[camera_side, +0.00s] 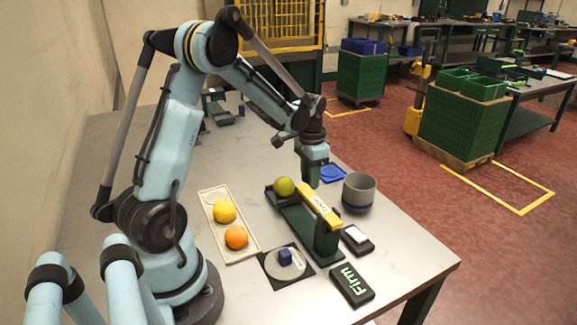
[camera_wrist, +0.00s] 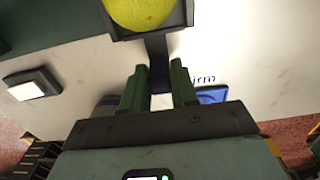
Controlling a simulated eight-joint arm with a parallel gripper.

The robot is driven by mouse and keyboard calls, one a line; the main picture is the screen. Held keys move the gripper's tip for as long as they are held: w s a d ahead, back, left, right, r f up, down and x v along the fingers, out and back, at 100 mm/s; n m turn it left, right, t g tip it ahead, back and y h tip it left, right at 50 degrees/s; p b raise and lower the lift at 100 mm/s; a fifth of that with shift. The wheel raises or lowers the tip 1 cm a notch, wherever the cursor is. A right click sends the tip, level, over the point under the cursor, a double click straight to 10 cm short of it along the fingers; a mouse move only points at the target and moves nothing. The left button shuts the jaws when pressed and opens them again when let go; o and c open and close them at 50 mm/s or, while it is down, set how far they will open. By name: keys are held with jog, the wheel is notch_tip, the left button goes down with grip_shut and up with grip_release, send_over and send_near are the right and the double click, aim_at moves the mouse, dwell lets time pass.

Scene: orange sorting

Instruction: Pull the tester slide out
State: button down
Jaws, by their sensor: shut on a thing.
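The tester (camera_side: 322,238) is a dark green frame with a yellow labelled bar (camera_side: 318,203) across its top. A green-yellow fruit (camera_side: 284,187) sits at its far end; in the wrist view the fruit (camera_wrist: 140,10) rests in the dark slide (camera_wrist: 181,17). A narrow dark handle (camera_wrist: 158,48) runs from the slide down between my fingers. My gripper (camera_side: 309,183) is behind the yellow bar in the side view. Its green fingers, also in the wrist view (camera_wrist: 160,88), are shut on the handle. The fingertips are partly hidden in the side view.
A grey cup (camera_side: 359,190) and a blue pad (camera_side: 333,172) stand close right of my gripper. A white-topped button (camera_side: 356,236), a "Firm" block (camera_side: 352,285) and a dial mat (camera_side: 272,267) lie nearer. A beige tray (camera_side: 215,195) holds yellow and orange fruit.

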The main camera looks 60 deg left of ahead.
jog(key=shift+a, duration=0.4)
jog(key=c, duration=1.2)
grip_release()
jog(key=shift+o, duration=1.2)
jog(key=shift+d, duration=0.1)
jog(key=shift+r, duration=0.15)
notch_tip(320, 180, up, 12)
